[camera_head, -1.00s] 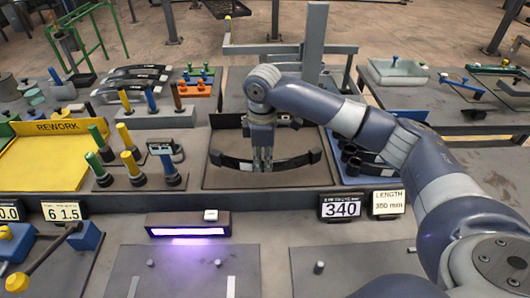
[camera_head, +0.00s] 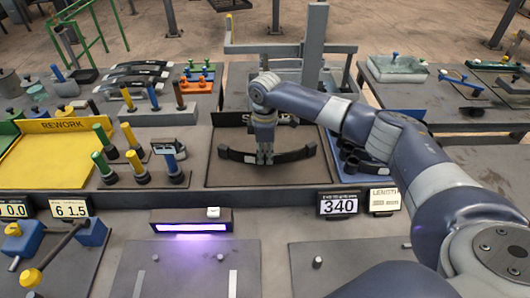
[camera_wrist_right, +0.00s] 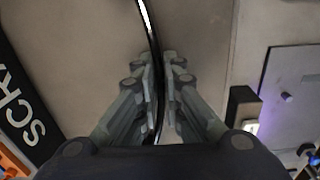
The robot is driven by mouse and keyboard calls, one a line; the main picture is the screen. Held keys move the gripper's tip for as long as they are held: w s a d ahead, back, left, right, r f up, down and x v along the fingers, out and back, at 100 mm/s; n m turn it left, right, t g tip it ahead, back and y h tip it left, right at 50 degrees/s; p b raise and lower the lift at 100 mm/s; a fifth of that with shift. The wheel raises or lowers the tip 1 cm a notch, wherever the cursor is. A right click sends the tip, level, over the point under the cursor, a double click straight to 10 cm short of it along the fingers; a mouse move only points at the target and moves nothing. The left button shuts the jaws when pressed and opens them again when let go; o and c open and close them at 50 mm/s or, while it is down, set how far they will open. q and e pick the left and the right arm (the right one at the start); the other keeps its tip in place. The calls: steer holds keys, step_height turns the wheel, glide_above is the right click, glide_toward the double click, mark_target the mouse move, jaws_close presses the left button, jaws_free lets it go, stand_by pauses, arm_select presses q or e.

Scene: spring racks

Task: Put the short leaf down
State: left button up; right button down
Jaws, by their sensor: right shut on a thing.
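In the right wrist view the leaf (camera_wrist_right: 148,25) runs as a thin dark arc between the fingers (camera_wrist_right: 160,95). The leaf is over the grey scrap tray (camera_head: 260,177), whose lettering is partly hidden by my arm. I cannot tell whether the leaf touches the tray floor. My left gripper is out of view.
A yellow rework tray (camera_head: 45,160) and upright colored-handled tools (camera_head: 136,165) stand to the left. A blue bin (camera_head: 358,168) is on the right, partly behind my arm. A display reading 340 (camera_head: 338,205) and a purple-lit bar (camera_head: 190,226) are in front.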

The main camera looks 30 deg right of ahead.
mark_target(265, 155)
steer(key=c, duration=1.7)
jaws_free()
steer(key=shift+s, duration=0.1)
steer(key=shift+r, duration=0.45)
step_height(265, 155, up, 11)
steer(key=b, duration=0.3)
steer(key=shift+s+a+r+b, duration=0.1)
steer(key=shift+r+b, duration=0.05)
steer(key=shift+b, duration=0.15)
